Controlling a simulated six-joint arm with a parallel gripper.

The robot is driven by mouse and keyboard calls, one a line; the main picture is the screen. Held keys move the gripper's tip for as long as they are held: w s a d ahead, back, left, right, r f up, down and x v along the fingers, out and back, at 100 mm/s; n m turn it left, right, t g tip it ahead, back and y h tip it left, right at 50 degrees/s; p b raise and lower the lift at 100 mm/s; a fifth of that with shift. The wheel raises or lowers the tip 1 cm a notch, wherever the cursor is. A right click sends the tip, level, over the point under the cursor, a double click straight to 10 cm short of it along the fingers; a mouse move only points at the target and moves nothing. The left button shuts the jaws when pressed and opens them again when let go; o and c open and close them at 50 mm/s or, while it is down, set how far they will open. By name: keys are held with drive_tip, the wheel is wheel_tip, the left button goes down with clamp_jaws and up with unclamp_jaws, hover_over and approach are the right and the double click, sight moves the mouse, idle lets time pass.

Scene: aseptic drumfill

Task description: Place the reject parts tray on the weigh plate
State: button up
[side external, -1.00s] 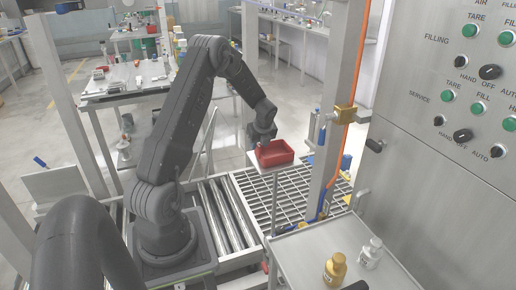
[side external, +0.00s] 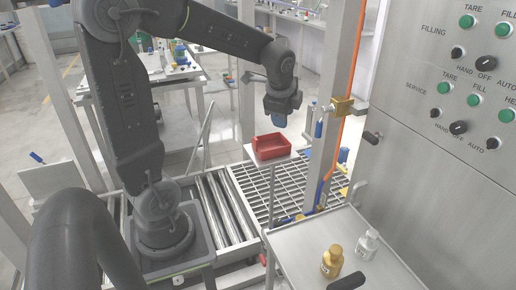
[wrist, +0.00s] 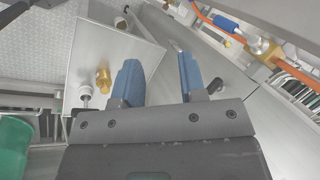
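The reject parts tray (side external: 272,147) is a small red open box. It sits level on a small pale plate (side external: 293,154) on a thin post, which looks like the weigh plate. My gripper (side external: 280,120) is above the tray, apart from it, with its blue fingertips pointing down. In the wrist view my gripper (wrist: 157,66) has its two blue fingers spread, with nothing between them. The tray does not show in the wrist view.
A steel post (side external: 335,100) with an orange hose stands right of the tray. Rollers (side external: 215,205) and a grating (side external: 270,200) lie below.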

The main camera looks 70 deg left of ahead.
drive_tip(key=s+d+r+n+t+h, duration=0.2)
drive_tip(key=s+d+r+n+h, duration=0.1)
drive_tip(key=s+d+n, duration=0.6)
drive_tip(key=s+d, duration=0.4)
drive_tip(key=d, duration=0.3)
drive_tip(key=shift+s+d+t, duration=0.3)
drive_tip(key=shift+s+d, duration=0.1)
drive_tip(key=shift+o, duration=0.4)
idle(0.8)
